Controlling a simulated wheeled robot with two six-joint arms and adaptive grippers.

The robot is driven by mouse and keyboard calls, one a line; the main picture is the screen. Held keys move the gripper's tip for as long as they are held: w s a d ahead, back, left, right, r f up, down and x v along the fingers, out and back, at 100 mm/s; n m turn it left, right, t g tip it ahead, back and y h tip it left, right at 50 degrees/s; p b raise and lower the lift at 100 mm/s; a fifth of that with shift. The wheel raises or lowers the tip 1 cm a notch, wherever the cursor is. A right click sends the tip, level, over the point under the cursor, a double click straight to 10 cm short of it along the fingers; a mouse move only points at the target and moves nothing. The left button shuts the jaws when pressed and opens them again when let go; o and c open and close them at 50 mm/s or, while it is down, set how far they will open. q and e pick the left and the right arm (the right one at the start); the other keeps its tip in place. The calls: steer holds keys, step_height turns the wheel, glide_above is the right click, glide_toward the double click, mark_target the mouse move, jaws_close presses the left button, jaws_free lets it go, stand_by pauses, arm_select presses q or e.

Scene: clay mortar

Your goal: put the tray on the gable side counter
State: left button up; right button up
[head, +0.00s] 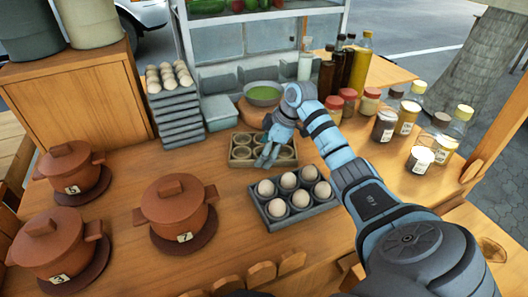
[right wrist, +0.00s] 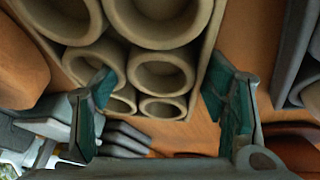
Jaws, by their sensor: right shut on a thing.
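A beige tray with round cups (head: 240,162) lies on the wooden counter in the middle of the head view, and its empty cups fill the upper part of the right wrist view (right wrist: 209,50). My right gripper (head: 268,160) reaches down over this tray from the right, covering part of its cups. In the right wrist view its two green-padded fingers (right wrist: 165,108) stand apart with the near end of the tray between them; the gripper is shut on the tray. The tray looks level, and I cannot tell whether it is lifted. My left gripper is not in view.
A grey egg tray (head: 282,220) holding several eggs stands just in front. Lidded clay pots (head: 175,208) fill the left, stacked grey egg trays (head: 178,115) the back left. Jars and bottles (head: 385,125) line the right. A green bowl (head: 262,93) is behind.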

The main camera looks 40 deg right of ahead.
steer(key=shift+w, duration=0.1)
steer(key=o, duration=1.2)
steer(key=shift+c, duration=0.2)
steer(key=p+v, duration=0.2)
steer(key=v, duration=1)
steer(key=shift+r, duration=0.15)
